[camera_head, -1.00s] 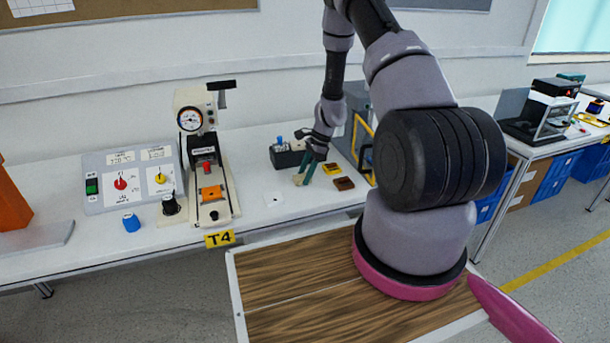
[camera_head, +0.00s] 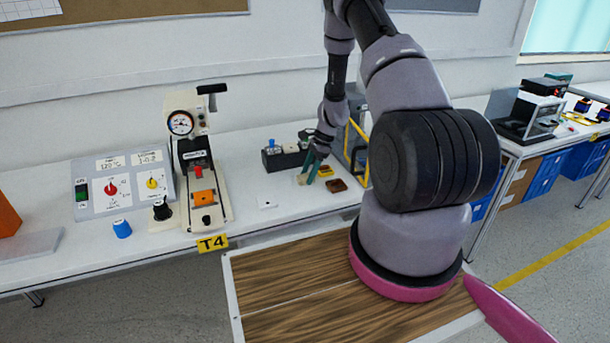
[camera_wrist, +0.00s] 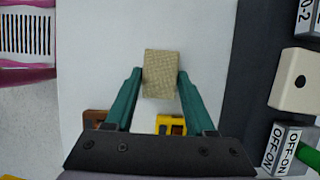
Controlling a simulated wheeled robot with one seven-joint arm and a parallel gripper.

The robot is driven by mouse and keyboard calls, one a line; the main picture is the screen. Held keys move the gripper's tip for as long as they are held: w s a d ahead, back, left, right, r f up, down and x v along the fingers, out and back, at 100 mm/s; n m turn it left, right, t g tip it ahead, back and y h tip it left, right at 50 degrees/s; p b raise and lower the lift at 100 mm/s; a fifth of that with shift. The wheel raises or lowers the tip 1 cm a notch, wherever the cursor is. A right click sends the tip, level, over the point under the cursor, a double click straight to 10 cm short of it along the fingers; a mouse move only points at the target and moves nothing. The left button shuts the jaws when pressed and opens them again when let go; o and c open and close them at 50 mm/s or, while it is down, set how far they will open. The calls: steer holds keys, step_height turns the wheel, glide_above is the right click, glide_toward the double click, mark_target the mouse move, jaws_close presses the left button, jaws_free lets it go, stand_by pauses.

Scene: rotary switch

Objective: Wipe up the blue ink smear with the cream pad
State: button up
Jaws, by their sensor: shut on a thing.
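My gripper (camera_wrist: 160,76) is shut on the cream pad (camera_wrist: 161,75), which sits between the two teal fingertips in the wrist view. In the head view, my gripper (camera_head: 306,180) is low at the white bench (camera_head: 240,222), left of a yellow block. I cannot tell whether the pad touches the bench. I see no blue ink smear in either view; it may be hidden under the pad or gripper.
A dark box (camera_head: 283,159) with switch blocks stands just behind my gripper. The yellow block (camera_head: 326,171) and a brown block (camera_head: 336,186) lie close to its right.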

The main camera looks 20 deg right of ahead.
steer(key=shift+d+r, duration=0.1)
steer(key=shift+d, duration=0.15)
step_height(320, 180, up, 3)
steer(key=shift+a+r, duration=0.1)
steer(key=shift+r, duration=2.55)
